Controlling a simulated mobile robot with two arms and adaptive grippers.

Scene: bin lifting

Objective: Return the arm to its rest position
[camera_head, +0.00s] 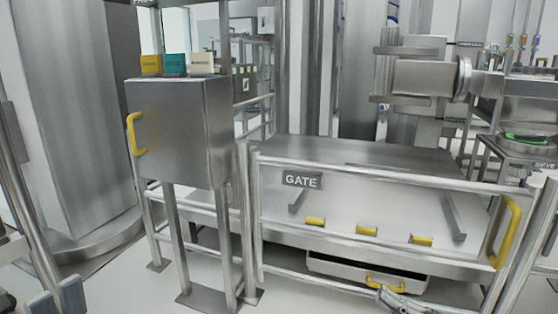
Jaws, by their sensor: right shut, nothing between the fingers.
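My right gripper (384,293) shows at the bottom edge, right of centre, in the head view. Its fingers look closed and I see nothing between them. It is in front of the low drawer (325,265) with a yellow handle (385,284), overlapping the handle's right end in the picture; I cannot tell whether they touch. Most of the right arm is cut off by the frame. I cannot make out my left gripper.
A railed gate (302,180) with a yellow handle (507,232) stands before a metal table (370,152). A steel cabinet (180,130) on legs stands left of it, with three small boxes (174,64) on top. Two grey blocks (72,294) show at bottom left.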

